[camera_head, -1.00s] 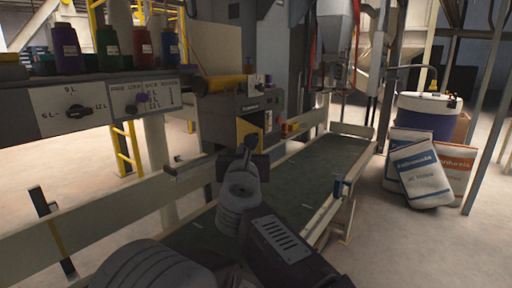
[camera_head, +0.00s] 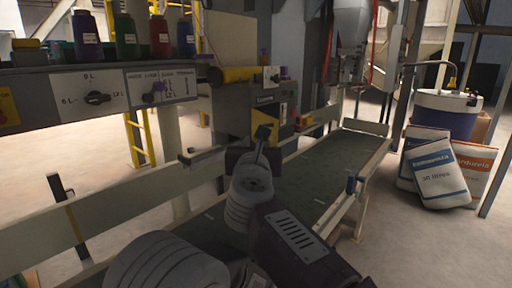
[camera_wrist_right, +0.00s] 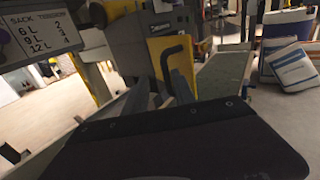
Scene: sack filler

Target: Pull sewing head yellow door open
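The sewing head (camera_head: 232,108) is a dark grey box above the conveyor in the middle of the head view. Its yellow door (camera_wrist_right: 157,48) carries a black bent handle (camera_wrist_right: 172,54) and looks closed in the right wrist view. My right gripper (camera_head: 264,136) is in front of the door in the head view and hides part of it. In the right wrist view the gripper's fingers (camera_wrist_right: 160,92) look apart, just below and close to the handle. I cannot tell whether they touch it. My left gripper is not in view.
A green conveyor belt (camera_head: 320,172) with pale side rails runs under the sewing head. A control panel (camera_head: 95,97) with thread spools above it stands at left. Sacks (camera_head: 436,172) lean on a blue drum (camera_head: 446,116) at right. Open floor lies at far right.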

